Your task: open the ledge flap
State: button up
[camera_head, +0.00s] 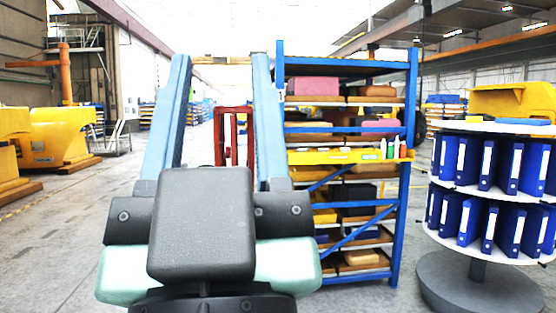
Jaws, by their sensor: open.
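My gripper (221,62) fills the front left of the view. Its two long blue fingers stand wide apart, with nothing held between them. The dark block of my own arm covers the lower middle. No ledge flap can be made out for certain. A yellow ledge (335,157) runs across the front of a blue rack (410,110), to the right of my fingers and apart from them. Small bottles (393,147) stand at its right end. I cannot tell whether this ledge has a flap; its left end is close to my right finger in the picture.
A round white-tiered stand (475,290) with blue binders (515,168) stands at the right. Yellow machines (55,135) stand at the far left. A red frame (233,130) shows between my fingers. The grey floor (65,235) at the left is clear.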

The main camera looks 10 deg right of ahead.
aim_at(305, 158)
jog(key=i+z, duration=0.2)
jog(key=z, duration=0.2)
jog(key=i, duration=2.3)
jog(key=i+j, duration=0.1)
jog(key=i, duration=2.2)
jog(key=i+z, duration=0.25)
jog(key=i, duration=0.15)
